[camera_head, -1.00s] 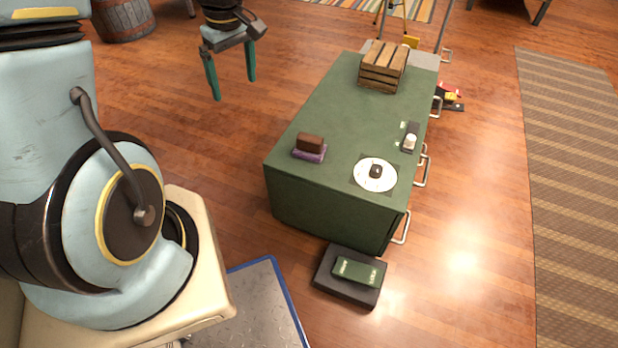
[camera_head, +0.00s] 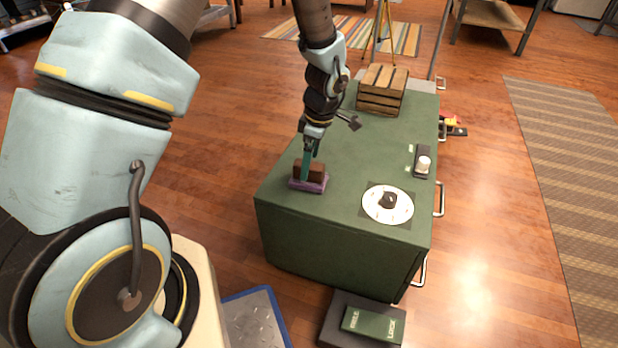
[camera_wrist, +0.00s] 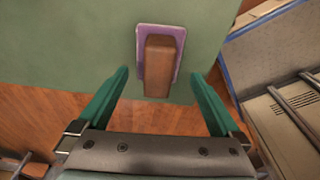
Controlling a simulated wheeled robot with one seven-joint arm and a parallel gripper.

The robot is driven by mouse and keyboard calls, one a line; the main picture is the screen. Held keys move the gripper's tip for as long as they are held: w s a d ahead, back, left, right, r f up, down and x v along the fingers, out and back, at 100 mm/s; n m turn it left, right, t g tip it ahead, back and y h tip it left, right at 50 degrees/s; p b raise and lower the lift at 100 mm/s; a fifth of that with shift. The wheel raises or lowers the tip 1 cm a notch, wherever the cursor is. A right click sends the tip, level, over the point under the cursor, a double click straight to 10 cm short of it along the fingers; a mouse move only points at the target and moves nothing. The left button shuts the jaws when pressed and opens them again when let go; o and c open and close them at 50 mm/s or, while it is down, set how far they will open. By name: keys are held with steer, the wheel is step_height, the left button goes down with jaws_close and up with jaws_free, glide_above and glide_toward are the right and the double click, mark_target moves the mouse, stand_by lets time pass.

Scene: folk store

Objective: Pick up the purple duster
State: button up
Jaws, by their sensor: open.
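The purple duster (camera_head: 311,184) lies on the near left part of the green cabinet top (camera_head: 350,150). It has a flat purple pad and a brown block handle on top. My gripper (camera_head: 306,165) is over the duster in the head view, its green fingers partly covering the brown handle. In the wrist view the duster (camera_wrist: 158,62) is upper middle, ahead of and between my open fingers (camera_wrist: 160,85). The gripper is empty. I cannot tell the exact height of the fingertips above the handle.
On the cabinet are a white disc with a black knob (camera_head: 388,204), a small dark device with a white knob (camera_head: 423,163), and a wooden crate (camera_head: 382,90) at the back. A dark box with a green block (camera_head: 373,322) sits in front. The cabinet top's middle is clear.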

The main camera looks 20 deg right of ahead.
steer(key=f, duration=0.1)
steer(key=f+b, duration=0.1)
steer(key=f, duration=0.3)
steer(key=shift+w+a+f, duration=0.2)
steer(key=shift+w+a, duration=0.1)
steer(key=shift+w, duration=0.1)
steer(key=c, duration=1.2)
